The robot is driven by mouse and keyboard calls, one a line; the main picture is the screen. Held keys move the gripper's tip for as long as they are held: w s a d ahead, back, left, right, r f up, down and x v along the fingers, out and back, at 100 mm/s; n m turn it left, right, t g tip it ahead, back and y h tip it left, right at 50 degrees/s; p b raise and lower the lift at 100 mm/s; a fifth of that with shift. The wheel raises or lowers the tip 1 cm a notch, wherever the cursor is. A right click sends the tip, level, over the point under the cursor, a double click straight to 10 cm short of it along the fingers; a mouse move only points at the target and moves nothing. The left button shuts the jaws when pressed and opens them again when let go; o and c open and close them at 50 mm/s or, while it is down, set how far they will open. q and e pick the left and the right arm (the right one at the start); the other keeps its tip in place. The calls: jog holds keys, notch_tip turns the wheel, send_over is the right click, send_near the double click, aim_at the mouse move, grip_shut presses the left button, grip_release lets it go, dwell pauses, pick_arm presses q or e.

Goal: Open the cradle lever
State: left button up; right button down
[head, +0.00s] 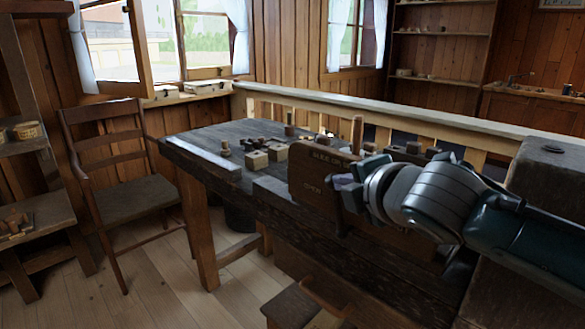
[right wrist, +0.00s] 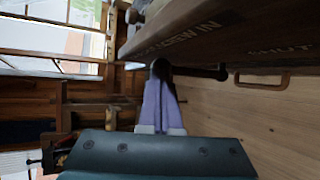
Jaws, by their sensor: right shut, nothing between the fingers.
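The cradle's brown wooden board (head: 308,180) stands on the dark bench, with lettering along its top and "OPEN" on its face. In the right wrist view its face (right wrist: 235,35) shows "SCREW IN" and "SHUT". A dark bar with rounded ends, seemingly the lever (right wrist: 197,71), runs along the board's edge there. My right gripper (head: 345,190) is in front of the board. Its pale purple fingers (right wrist: 160,100) are shut and empty, tips at the bar's left end; I cannot tell whether they touch. In the head view my gripper and arm hide the lever. My left gripper is not in view.
Small wooden blocks (head: 257,159) and pegs stand on the bench (head: 190,145) left of the cradle. A chair (head: 125,185) stands left of the bench. The floor (head: 165,275) at left is clear.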

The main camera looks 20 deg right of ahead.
aim_at(329, 178)
jog(key=shift+w+a+f+g+p, duration=0.1)
jog(key=shift+w+a+g+p, duration=0.15)
jog(key=shift+w, duration=0.2)
jog(key=shift+w+a+g+p, duration=0.2)
jog(key=shift+w+p, duration=0.1)
jog(key=shift+w, duration=0.2)
jog(key=shift+w+a+f+g+p, duration=0.15)
jog(key=shift+w+g+p, duration=0.15)
jog(key=shift+w, duration=0.15)
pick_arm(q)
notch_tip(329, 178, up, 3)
pick_arm(e)
jog(key=shift+r, duration=0.1)
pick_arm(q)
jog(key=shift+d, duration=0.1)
pick_arm(e)
jog(key=shift+w, duration=0.1)
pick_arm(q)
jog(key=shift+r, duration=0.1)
